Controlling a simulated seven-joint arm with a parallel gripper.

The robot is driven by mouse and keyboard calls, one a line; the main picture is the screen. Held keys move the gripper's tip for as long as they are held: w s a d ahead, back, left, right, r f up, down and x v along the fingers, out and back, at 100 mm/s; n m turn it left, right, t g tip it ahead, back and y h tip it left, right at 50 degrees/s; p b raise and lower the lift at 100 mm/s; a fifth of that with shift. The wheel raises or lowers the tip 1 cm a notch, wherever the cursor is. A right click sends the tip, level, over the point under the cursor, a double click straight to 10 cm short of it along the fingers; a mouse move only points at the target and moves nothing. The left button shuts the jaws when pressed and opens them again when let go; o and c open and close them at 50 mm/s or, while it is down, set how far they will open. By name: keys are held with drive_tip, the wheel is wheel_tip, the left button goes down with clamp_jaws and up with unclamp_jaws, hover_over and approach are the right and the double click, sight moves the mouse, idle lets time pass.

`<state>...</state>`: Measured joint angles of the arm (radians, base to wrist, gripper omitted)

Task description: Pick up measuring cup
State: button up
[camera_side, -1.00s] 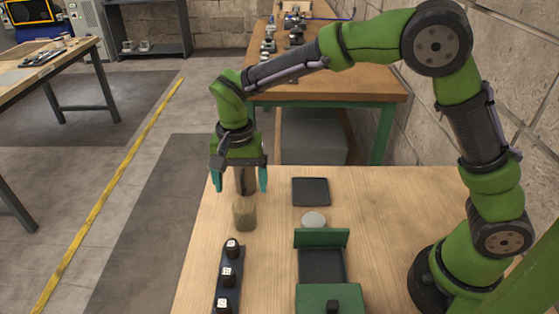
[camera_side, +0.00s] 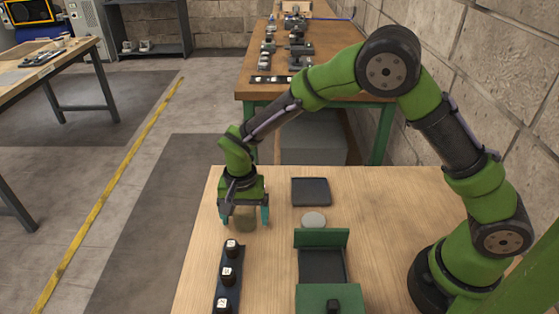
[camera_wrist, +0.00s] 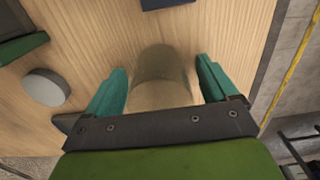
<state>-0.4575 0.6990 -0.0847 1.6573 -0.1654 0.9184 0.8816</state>
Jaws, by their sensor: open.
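The measuring cup (camera_side: 245,220) is a see-through, brownish vessel standing on the wooden table (camera_side: 390,215) near its far left part. My gripper (camera_side: 245,222) is open, pointing down, with its teal fingers on either side of the cup in the side view. In the wrist view the cup (camera_wrist: 162,75) lies between the two spread fingers of my gripper (camera_wrist: 158,88), with a gap visible on each side. The gripper's dark crossbar hides the cup's nearer part there.
A round grey disc (camera_side: 313,220) and a dark square tray (camera_side: 311,191) lie right of the cup. A green fixture (camera_side: 322,238) stands closer to the camera. A dark rack with several black-and-white pieces (camera_side: 229,273) is in front of the cup.

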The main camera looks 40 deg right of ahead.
drive_tip(key=shift+c, duration=0.2)
drive_tip(key=c, duration=1.1)
